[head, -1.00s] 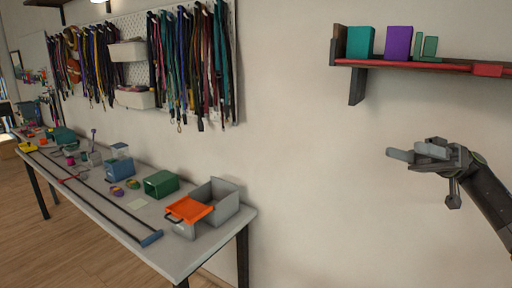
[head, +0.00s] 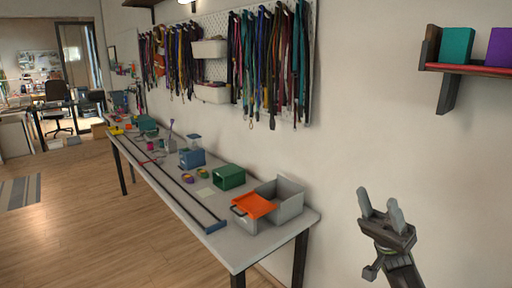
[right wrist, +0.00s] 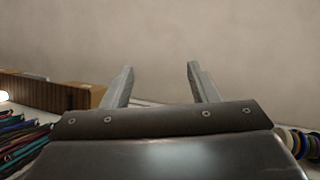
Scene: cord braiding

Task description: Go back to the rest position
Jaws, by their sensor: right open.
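My right gripper (head: 381,207) is raised in front of the bare wall at the right of the head view, fingers pointing up. It is open and empty, with a clear gap between its two fingers. In the right wrist view the same gripper (right wrist: 160,84) shows its two fingers apart against the pale wall. It touches nothing. My left gripper is not in the head view.
A long grey table (head: 240,243) runs along the wall, bearing a grey bin (head: 291,207) with an orange tray (head: 254,206) and a green box (head: 229,176). Cords (head: 270,70) hang on a pegboard above. A shelf (head: 470,69) is at upper right. Wooden floor (head: 80,220) is open at left.

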